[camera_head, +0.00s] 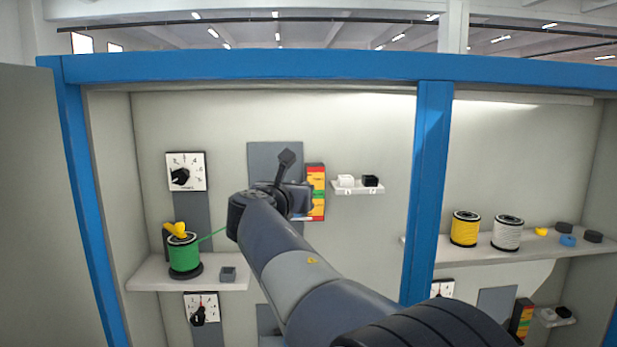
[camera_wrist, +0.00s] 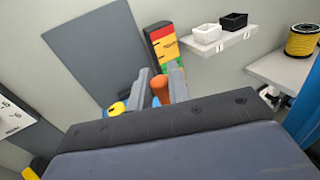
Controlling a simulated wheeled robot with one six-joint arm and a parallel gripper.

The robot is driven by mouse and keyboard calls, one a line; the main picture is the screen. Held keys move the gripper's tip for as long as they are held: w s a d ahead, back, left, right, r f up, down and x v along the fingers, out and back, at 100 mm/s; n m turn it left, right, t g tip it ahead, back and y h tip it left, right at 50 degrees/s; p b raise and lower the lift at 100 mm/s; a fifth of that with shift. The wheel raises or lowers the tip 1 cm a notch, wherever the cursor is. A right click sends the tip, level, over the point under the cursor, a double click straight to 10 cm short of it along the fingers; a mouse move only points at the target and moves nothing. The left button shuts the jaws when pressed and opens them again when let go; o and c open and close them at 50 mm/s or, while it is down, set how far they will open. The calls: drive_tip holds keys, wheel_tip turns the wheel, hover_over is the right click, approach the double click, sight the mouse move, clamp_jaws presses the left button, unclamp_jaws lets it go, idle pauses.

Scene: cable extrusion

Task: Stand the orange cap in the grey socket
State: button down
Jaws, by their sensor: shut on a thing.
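The orange cap (camera_wrist: 160,88) shows in the wrist view as a small upright orange piece between the two grey fingers of my gripper (camera_wrist: 163,80). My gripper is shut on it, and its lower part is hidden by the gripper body. In the head view my arm hides the cap. A small grey block (camera_head: 228,274), which looks like the grey socket, sits on the left shelf, to the right of the green spool. My gripper is above and to the right of that block in the head view. The block cannot be made out in the wrist view.
The left shelf (camera_head: 145,279) carries a green spool (camera_head: 185,257) with a yellow piece (camera_head: 177,230) on top and a green cable. A small ledge (camera_head: 358,189) holds a white and a black box. A blue post (camera_head: 428,190) stands right of my arm.

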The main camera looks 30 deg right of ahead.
drive_tip(key=w+a+f+b, duration=0.1)
drive_tip(key=a+f, duration=0.3)
drive_tip(key=w+a+f+b, duration=0.1)
drive_tip(key=w+a+f, duration=0.1)
drive_tip(key=a+f, duration=0.2)
drive_tip(key=w+a+f+b, duration=0.1)
drive_tip(key=w+a+f, duration=0.1)
drive_tip(key=a+f, duration=0.2)
drive_tip(key=shift+a+f, duration=0.2)
drive_tip(key=shift+f, duration=0.2)
drive_tip(key=shift+w+a+f, duration=0.25)
drive_tip(key=shift+w+a, duration=0.25)
drive_tip(key=shift+w, duration=0.05)
drive_tip(key=shift+w+a+f, duration=0.25)
drive_tip(key=shift+w+a, duration=0.2)
drive_tip(key=shift+w, duration=0.05)
drive_tip(key=shift+w+a+f+b, duration=0.15)
drive_tip(key=shift+f+b, duration=0.5)
drive_tip(key=shift+f, duration=0.3)
drive_tip(key=shift+f+b, duration=0.65)
drive_tip(key=shift+f, duration=0.4)
drive_tip(key=shift+f, duration=0.25)
drive_tip(key=c, duration=1.3)
unclamp_jaws()
drive_tip(key=shift+o, duration=0.2)
